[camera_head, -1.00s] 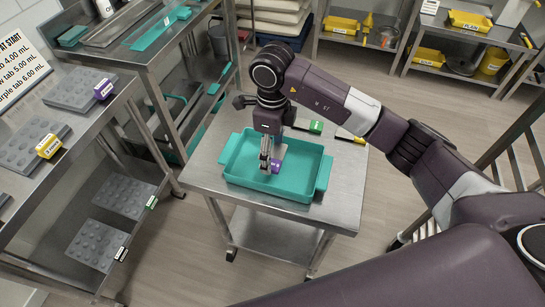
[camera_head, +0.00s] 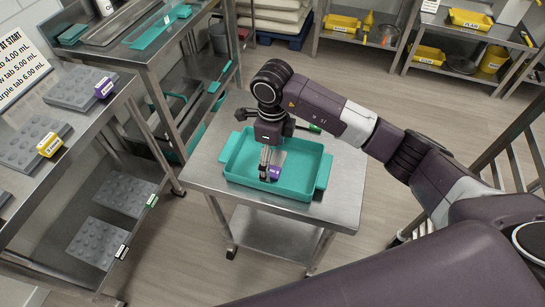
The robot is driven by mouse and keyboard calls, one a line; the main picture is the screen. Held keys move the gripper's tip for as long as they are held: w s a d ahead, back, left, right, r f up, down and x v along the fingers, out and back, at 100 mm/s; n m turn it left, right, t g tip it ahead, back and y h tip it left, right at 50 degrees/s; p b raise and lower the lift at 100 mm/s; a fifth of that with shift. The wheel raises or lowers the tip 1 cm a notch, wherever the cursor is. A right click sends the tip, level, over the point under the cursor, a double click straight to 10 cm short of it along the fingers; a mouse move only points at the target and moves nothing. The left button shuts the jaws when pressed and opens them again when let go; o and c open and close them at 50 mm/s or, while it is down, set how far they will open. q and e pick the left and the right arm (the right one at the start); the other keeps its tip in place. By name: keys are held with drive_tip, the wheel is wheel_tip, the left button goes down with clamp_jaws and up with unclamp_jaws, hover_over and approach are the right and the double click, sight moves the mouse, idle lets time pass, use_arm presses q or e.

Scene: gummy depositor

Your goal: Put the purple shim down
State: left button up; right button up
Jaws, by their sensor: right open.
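The purple shim (camera_head: 275,172) is in the teal tray (camera_head: 310,190) on the steel cart; its purple end shows beside the fingers, with a pale grey part behind. My right gripper (camera_head: 265,174) points down into the tray with its fingers at the shim's left side. It is open, though its fingers look close together from here. They partly hide the shim, and I cannot tell whether they touch it. My left gripper is not in view.
A steel rack (camera_head: 130,145) on the left holds grey moulds with purple, yellow and green tabs. The cart top (camera_head: 345,185) is bare right of the tray.

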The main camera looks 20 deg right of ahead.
sight(273, 163)
drive_tip(key=shift+r, duration=0.1)
wheel_tip(273, 163, up, 12)
drive_tip(key=b, duration=0.2)
idle(0.4)
